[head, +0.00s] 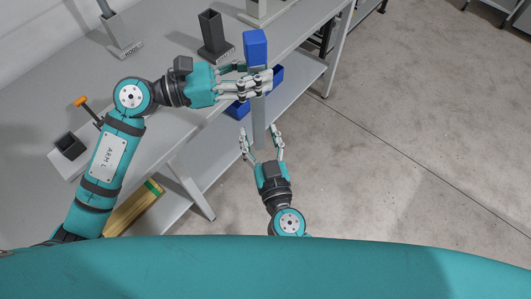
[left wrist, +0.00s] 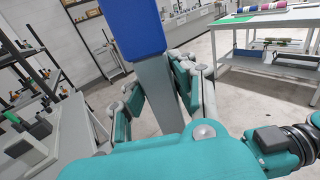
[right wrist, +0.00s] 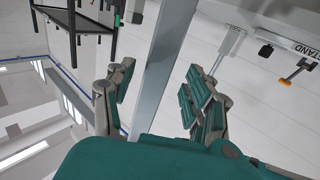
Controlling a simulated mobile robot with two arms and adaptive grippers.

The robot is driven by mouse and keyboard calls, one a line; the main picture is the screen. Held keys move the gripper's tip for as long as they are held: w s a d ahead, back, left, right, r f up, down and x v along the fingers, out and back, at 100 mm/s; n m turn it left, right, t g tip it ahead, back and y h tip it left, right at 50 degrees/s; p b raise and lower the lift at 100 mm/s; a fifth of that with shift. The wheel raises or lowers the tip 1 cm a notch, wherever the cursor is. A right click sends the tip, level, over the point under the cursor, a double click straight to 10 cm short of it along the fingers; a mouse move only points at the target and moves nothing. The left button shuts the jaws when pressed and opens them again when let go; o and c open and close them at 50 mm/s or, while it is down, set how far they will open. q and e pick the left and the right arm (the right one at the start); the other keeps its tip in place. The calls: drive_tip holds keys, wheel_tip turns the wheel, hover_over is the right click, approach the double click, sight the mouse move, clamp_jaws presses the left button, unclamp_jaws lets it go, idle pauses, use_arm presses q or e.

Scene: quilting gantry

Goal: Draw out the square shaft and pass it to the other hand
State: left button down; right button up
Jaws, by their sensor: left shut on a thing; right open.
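The square shaft is a grey square bar (head: 258,128) with a blue handle (head: 256,48) at its top. My left gripper (head: 258,84) is shut on the bar just below the handle and holds it upright off the bench's edge. The left wrist view shows the bar (left wrist: 158,92) between the fingers, under the blue handle (left wrist: 137,28). My right gripper (head: 260,142) is open lower down, its fingers either side of the bar's lower part. In the right wrist view the bar (right wrist: 160,80) passes between the open fingers with gaps on both sides.
A dark, open-topped square holder (head: 212,36) stands on the grey bench (head: 165,60). Another stand (head: 122,40), an orange-handled tool (head: 81,101) and a pale block with a dark socket (head: 68,150) are also there. Blue bins (head: 238,110) sit on the lower shelf. Floor at right is clear.

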drive_tip(key=shift+x, duration=1.35)
clamp_jaws()
use_arm(q)
drive_tip(key=c, duration=1)
unclamp_jaws()
